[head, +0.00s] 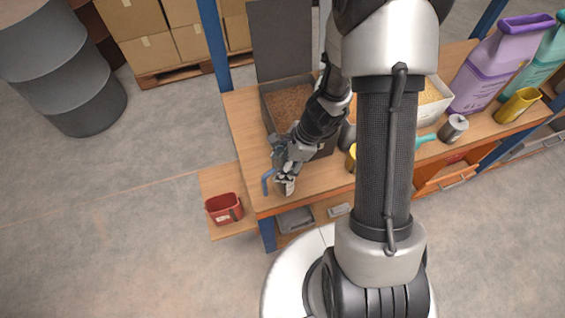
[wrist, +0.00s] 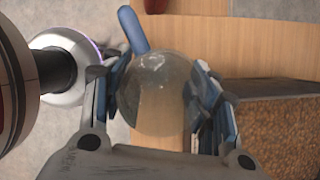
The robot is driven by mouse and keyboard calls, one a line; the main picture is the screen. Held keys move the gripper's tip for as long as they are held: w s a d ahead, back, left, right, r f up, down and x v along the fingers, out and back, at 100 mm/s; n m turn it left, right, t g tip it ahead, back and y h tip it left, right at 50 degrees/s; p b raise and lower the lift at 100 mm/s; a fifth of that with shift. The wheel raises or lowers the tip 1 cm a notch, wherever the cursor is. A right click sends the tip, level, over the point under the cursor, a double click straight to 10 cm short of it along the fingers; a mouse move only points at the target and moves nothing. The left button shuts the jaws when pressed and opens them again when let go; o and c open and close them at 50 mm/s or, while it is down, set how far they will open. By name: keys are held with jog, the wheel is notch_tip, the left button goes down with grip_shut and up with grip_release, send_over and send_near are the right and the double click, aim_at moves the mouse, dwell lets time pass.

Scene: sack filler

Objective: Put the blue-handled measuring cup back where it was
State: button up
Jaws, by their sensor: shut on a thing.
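The blue-handled measuring cup has a clear greyish bowl (head: 285,187) and a blue handle (head: 268,181) that points left in the head view. In the wrist view its round bowl (wrist: 160,100) fills the space between the fingers, and the blue handle (wrist: 132,30) points up and slightly left. My gripper (head: 286,170) is shut on the cup, with a finger on each side of the bowl. The cup is over the left front corner of the wooden bench (head: 255,195). I cannot tell whether it touches the bench top. The bowl looks empty.
A bin of brown grain (head: 292,100) with a raised lid stands behind my gripper. A red container (head: 223,208) sits on a lower side shelf at left. A teal-handled metal cup (head: 453,128), a yellow cup (head: 518,105) and a purple jug (head: 495,65) stand at right. My arm hides the bench's middle.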

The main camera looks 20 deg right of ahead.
jog(key=shift+f, duration=0.25)
jog(key=o, duration=1.5)
jog(key=shift+r, duration=0.1)
jog(key=v, duration=1.2)
jog(key=s+a+r+n+t+h, duration=0.1)
jog(key=s+r+n, duration=0.3)
jog(key=r+n, duration=0.2)
jog(key=s+a+r+n+t+h, duration=0.1)
jog(key=s+r+n+h, duration=0.1)
jog(key=s+r+n, duration=0.3)
jog(key=s+a+r+n+t+h, duration=0.1)
jog(key=s+a+r+n, duration=0.1)
jog(key=s+r+n, duration=0.3)
notch_tip(320, 180, up, 3)
jog(key=shift+f+n+t, duration=0.15)
jog(key=shift+n+t, duration=0.15)
jog(key=shift+n, duration=2.1)
